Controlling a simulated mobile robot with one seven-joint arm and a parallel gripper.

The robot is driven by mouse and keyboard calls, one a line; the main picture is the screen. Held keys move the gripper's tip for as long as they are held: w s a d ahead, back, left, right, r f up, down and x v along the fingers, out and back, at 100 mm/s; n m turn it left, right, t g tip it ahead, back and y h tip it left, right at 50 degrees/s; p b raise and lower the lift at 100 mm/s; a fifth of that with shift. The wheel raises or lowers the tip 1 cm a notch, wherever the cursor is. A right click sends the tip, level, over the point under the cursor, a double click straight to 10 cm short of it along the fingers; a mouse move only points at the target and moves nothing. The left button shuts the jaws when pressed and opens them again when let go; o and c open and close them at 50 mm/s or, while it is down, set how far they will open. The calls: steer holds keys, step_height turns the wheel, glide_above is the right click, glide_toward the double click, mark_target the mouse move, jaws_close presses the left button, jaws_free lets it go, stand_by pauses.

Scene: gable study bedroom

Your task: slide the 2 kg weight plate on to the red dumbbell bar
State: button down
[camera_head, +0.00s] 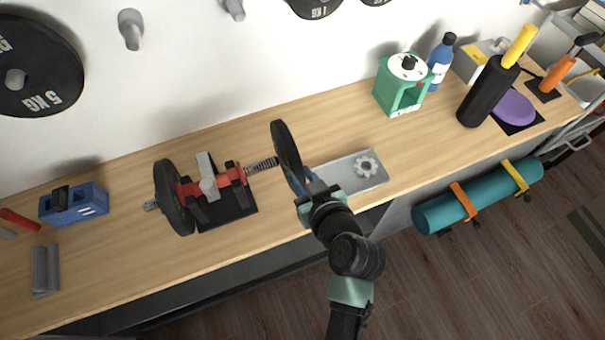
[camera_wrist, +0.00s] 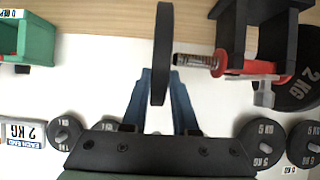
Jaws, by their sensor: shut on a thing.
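A black weight plate (camera_head: 285,157) is held on edge by my gripper (camera_head: 299,184), just right of the threaded end of the red dumbbell bar (camera_head: 228,176). In the wrist view the plate (camera_wrist: 162,55) stands edge-on between the blue fingers (camera_wrist: 160,105), and the bar's threaded end (camera_wrist: 192,61) points at it from the right. The plate appears close to the bar end; whether they touch I cannot tell. The bar lies in a black cradle (camera_head: 235,205). Another black plate (camera_head: 172,198) is on its left end, marked 2 KG in the wrist view (camera_wrist: 300,85).
A grey tray (camera_head: 372,183) holding a star-shaped collar (camera_head: 366,165) lies behind my gripper. A blue caddy (camera_head: 75,205) stands at the left, and a green device (camera_head: 402,88) at the back right. Plates hang on wall pegs.

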steer(key=s+a+p, duration=0.2)
steer(key=a+p, duration=0.1)
steer(key=a, duration=0.5)
steer(key=shift+s+a+r, duration=0.15)
steer(key=shift+s+a, duration=0.1)
steer(key=shift+s, duration=0.05)
stand_by(2.6)
steer(key=c, duration=0.7)
jaws_free()
steer(key=shift+o, duration=0.5)
steer(key=shift+s+f, duration=0.1)
steer(key=shift+f, duration=0.1)
steer(key=v, duration=1.3)
steer(key=shift+b, duration=0.45)
steer(key=shift+r, duration=0.1)
